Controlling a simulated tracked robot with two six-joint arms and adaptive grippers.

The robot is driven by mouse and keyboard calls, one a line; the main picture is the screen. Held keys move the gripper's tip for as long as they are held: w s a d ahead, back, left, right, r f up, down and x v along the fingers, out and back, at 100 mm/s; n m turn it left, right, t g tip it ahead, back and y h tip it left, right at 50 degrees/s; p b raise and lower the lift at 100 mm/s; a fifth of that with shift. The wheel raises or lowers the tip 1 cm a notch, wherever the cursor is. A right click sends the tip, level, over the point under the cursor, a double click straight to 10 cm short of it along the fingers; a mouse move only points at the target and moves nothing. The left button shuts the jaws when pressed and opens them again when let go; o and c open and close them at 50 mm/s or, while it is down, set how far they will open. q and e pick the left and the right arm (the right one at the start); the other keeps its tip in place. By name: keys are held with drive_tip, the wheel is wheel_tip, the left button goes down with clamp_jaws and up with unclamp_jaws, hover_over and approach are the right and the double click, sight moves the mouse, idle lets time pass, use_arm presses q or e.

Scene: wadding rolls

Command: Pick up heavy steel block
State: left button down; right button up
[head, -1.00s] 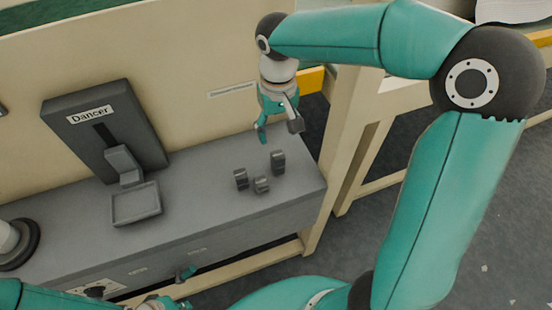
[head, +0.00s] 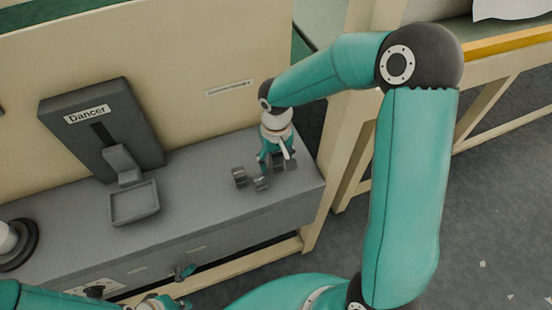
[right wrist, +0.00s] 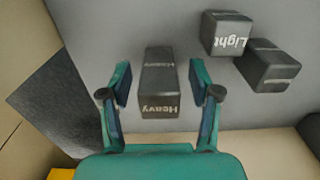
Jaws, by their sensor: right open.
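The heavy steel block (right wrist: 160,85) is a dark grey block labelled "Heavy" on the grey bench top. In the right wrist view it sits between the spread fingers of my right gripper (right wrist: 161,84), with a gap on each side. In the head view my right gripper (head: 277,162) points down over the bench and partly hides this block. My left gripper (head: 176,284) shows only in part at the bottom of the head view, in front of the bench, and its opening is unclear.
A block labelled "Light" (right wrist: 227,35) and another dark block (right wrist: 267,66) stand close to the right in the right wrist view. The bench (head: 210,210) also carries a "Dancer" panel (head: 100,130) with a shallow tray (head: 134,203). A cream wall (head: 190,50) rises behind.

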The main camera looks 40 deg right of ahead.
drive_tip(key=shift+f, duration=0.2)
clamp_jaws()
drive_tip(key=shift+r, duration=0.2)
idle(0.4)
